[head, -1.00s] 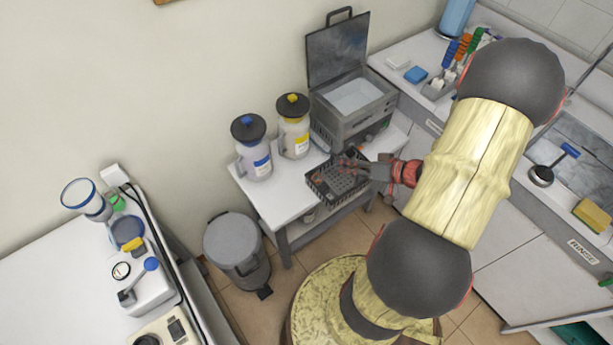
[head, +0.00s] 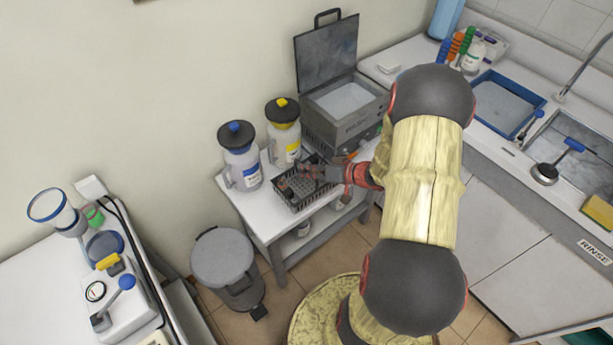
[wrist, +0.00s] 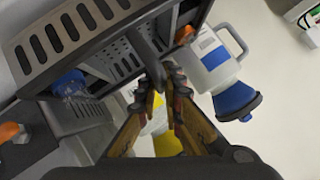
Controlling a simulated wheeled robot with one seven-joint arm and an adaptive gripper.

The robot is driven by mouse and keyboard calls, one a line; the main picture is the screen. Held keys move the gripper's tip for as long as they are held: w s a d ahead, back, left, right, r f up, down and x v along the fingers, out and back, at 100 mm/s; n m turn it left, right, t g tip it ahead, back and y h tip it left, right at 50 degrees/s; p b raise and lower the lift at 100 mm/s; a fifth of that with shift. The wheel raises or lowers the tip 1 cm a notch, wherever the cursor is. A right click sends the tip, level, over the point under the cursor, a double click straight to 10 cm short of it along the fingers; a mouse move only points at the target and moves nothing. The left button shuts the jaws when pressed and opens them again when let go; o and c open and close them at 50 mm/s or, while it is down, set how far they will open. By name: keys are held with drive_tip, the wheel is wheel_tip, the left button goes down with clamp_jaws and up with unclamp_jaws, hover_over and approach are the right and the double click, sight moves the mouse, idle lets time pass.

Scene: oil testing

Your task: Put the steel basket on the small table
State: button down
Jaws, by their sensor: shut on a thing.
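The steel basket (head: 290,203), dark grey and slotted, is at the front of the small white table (head: 252,212) in the head view. My gripper (head: 318,172) reaches in from the right and is shut on the basket. In the wrist view the slotted basket (wrist: 68,38) fills the upper left, and my gripper (wrist: 168,82) meets a grey bar of it. The basket looks roughly level. Whether its underside touches the tabletop cannot be told. Dark and reddish small parts show in or beside the basket.
A blue-labelled jug (head: 240,165) and a yellow-labelled jug (head: 284,137) stand close behind the basket. A metal bath (head: 345,105) with its lid up stands at the back right. A grey bin (head: 222,258) is on the floor at the left. A sink counter (head: 490,135) is at the right.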

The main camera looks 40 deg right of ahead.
drive_tip(key=shift+f+b, duration=0.3)
drive_tip(key=shift+f, duration=0.65)
drive_tip(key=shift+f, duration=0.1)
drive_tip(key=c, duration=2)
unclamp_jaws()
drive_tip(key=shift+o, duration=0.2)
